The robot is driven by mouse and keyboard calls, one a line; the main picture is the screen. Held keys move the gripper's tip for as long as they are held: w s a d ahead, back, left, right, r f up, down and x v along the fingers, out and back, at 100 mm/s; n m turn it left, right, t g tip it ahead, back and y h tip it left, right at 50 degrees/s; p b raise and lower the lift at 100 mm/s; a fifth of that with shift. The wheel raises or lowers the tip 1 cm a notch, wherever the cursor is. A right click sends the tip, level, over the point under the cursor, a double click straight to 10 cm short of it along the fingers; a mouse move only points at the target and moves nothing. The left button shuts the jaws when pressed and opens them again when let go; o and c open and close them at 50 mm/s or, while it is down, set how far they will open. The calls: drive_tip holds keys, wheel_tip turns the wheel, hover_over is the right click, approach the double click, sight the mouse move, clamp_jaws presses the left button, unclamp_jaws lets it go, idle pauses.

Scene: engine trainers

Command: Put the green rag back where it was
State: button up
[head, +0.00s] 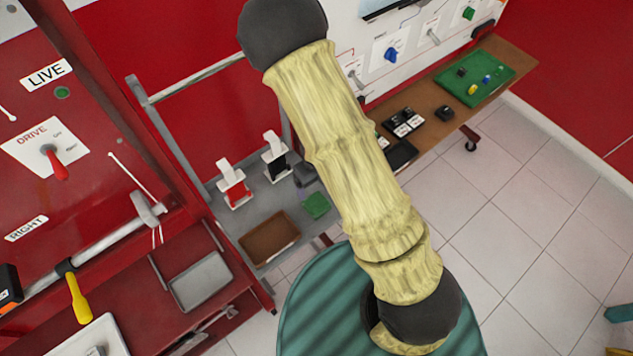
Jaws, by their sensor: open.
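A small green piece (316,205), which looks like the green rag, lies on the grey shelf (262,200) in the head view. It is right of the brown tray and below the black-and-white bottle. It is too small to tell how it is folded. My arm crosses the middle of the view from bottom to top in a pale yellow sleeve. Its far end runs to the top edge, and my gripper is not in view. Nothing held can be seen.
A red bottle (233,185) and a black bottle (275,158) stand on the shelf near a brown tray (269,238). A red panel with levers is at left, with a grey tray (201,282) below. A brown bench (440,118) carries a green mat (474,76).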

idle(0.5)
drive_tip(key=s+d+r+n+t, duration=0.1)
drive_tip(key=s+d+r+n, duration=0.2)
drive_tip(key=d+r+n, duration=0.3)
drive_tip(key=s+d+r+n+t, duration=0.1)
drive_tip(key=s+d+r+n, duration=0.2)
drive_tip(key=r+n, duration=1.1)
drive_tip(key=d+n, duration=0.2)
drive_tip(key=n, duration=0.7)
drive_tip(key=shift+d+r+t, duration=0.3)
drive_tip(key=shift+d+r, duration=0.1)
drive_tip(key=shift+s, duration=0.1)
